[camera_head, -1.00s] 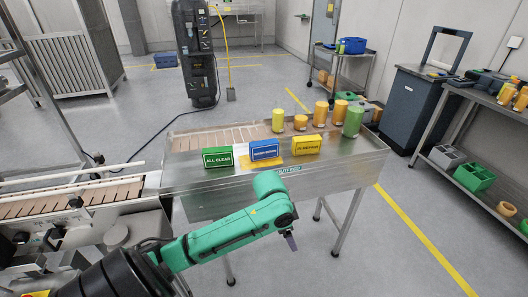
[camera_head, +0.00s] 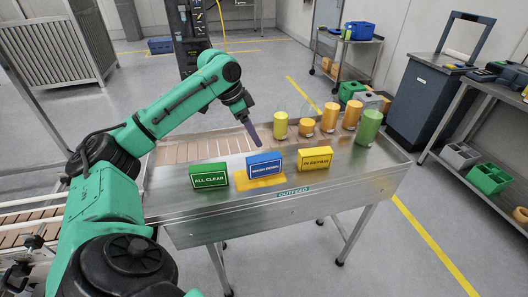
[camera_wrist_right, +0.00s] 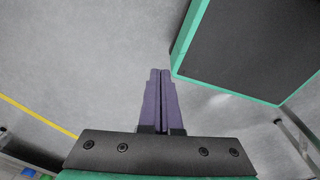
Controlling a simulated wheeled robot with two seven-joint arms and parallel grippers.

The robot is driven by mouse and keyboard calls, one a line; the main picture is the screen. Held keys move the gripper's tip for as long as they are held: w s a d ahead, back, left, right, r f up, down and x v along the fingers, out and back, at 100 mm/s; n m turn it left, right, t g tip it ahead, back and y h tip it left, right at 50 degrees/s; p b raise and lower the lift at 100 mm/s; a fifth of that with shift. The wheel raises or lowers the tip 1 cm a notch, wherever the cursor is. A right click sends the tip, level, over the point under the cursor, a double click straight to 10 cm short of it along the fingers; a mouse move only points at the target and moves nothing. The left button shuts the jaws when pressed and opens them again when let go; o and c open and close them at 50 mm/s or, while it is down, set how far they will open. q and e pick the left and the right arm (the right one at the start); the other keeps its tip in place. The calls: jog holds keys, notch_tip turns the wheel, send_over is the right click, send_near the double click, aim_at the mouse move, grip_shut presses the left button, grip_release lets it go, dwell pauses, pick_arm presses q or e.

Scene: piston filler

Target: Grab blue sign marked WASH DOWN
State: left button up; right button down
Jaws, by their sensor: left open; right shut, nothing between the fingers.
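The blue WASH DOWN sign (camera_head: 264,166) stands on the metal outfeed table (camera_head: 230,207), between the green ALL CLEAR sign (camera_head: 209,176) and the yellow sign (camera_head: 315,157). A yellow patch lies at its foot. My left gripper (camera_head: 252,134) hangs above the table just behind and above the blue sign, pointing down and apart from it. Its fingers show edge-on, open and empty. My right gripper (camera_wrist_right: 160,100) shows in the right wrist view, its purple fingers together with nothing between them, over grey floor.
Several yellow and orange jars and a green one (camera_head: 368,127) stand along the table's back right. A dark cart (camera_head: 425,100) and a shelf with a green crate (camera_head: 489,178) are at the right. The table's front right is clear.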

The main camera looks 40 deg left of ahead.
aim_at(271, 164)
pick_arm(q)
jog(key=shift+d+f, duration=0.55)
jog(key=shift+f, duration=0.2)
jog(key=x, duration=0.2)
jog(key=p+x, duration=0.1)
jog(key=x, duration=0.2)
jog(key=shift+s+d+f, duration=0.1)
jog(key=shift+d, duration=0.35)
jog(key=p+x, duration=0.1)
jog(key=x, duration=0.4)
jog(key=shift+f, duration=0.3)
jog(key=shift+w+d+f, duration=0.1)
jog(key=shift+w+f, duration=0.1)
jog(key=shift+f, duration=0.15)
pick_arm(e)
jog(key=shift+s+d+r, duration=0.15)
jog(key=shift+s+r, duration=0.2)
jog(key=shift+r, duration=0.2)
jog(key=shift+s+d+r, duration=0.15)
jog(key=shift+s+r, duration=0.15)
jog(key=shift+r, duration=0.2)
pick_arm(q)
jog(key=shift+p, duration=0.3)
pick_arm(e)
jog(key=shift+s+d+r, duration=0.15)
jog(key=shift+s+r, duration=0.05)
pick_arm(q)
jog(key=shift+f, duration=0.2)
pick_arm(e)
jog(key=shift+d+r, duration=0.2)
